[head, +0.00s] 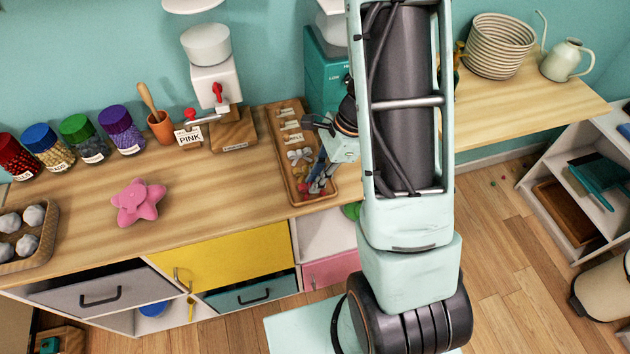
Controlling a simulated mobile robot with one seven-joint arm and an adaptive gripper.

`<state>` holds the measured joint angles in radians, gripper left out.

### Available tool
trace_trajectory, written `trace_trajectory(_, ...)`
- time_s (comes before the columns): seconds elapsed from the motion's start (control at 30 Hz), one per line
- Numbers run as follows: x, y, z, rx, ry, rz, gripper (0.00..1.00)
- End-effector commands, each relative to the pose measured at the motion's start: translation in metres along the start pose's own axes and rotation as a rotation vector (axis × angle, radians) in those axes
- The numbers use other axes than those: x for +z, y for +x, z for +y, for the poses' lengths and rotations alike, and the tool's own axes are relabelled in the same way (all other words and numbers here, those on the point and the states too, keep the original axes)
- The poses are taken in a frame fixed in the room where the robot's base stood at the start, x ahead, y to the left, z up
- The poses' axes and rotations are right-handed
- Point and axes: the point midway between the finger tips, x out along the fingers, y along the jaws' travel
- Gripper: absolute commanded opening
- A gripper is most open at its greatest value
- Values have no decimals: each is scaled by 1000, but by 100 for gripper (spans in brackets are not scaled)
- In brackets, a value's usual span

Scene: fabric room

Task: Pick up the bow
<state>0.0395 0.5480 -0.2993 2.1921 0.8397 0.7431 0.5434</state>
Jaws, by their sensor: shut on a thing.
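A small pale bow (299,156) lies in the long wooden tray (270,125) on the counter, just up and left of my gripper. My gripper (315,186) points down over the near end of the tray. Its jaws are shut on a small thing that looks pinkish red. The jaws partly hide it, so I cannot tell whether it is a bow. More small reddish and yellowish pieces show close around the fingertips. I cannot tell whether the held thing touches the tray.
A pink star-shaped plush (138,202) lies left on the counter. Behind it are labelled jars (80,138) and a white dispenser (212,75) with a PINK sign (188,136). A teal machine (325,75) stands behind the tray. Bare counter (215,185) lies left of the tray.

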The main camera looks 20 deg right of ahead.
Motion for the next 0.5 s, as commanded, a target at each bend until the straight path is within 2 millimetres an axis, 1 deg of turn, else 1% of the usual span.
trace_trajectory(0.17,11,-26,-1,-3,-4,0,6)
trace_trajectory(0.27,17,-38,13,-3,-2,-1,6)
trace_trajectory(0.5,37,-77,49,-5,-3,-1,6)
